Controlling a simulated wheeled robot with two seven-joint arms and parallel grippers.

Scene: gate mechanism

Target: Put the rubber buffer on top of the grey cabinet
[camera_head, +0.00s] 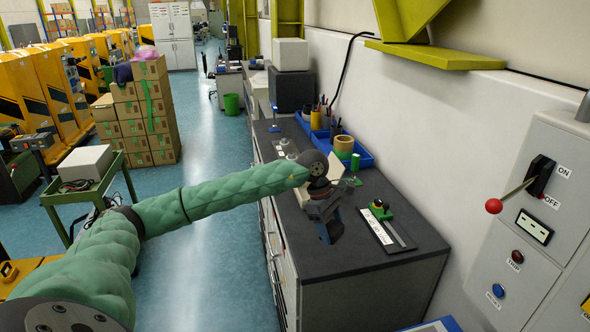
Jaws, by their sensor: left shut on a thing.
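My left arm reaches across from the left, and my left gripper (328,226) points down over the dark top of the grey workbench (370,265). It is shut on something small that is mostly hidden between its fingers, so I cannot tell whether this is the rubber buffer. I cannot make out the buffer anywhere else. A grey electrical cabinet (530,240) with a red-knobbed lever stands at the right; its upper edge is partly cut off by the picture. My right gripper is not in view.
A green fixture (380,210) and a flat metal plate (398,234) lie right of my gripper. A blue bin (357,156) with tape rolls and pens stands behind it. A yellow bracket (435,56) juts from the wall. The front right of the bench top is clear.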

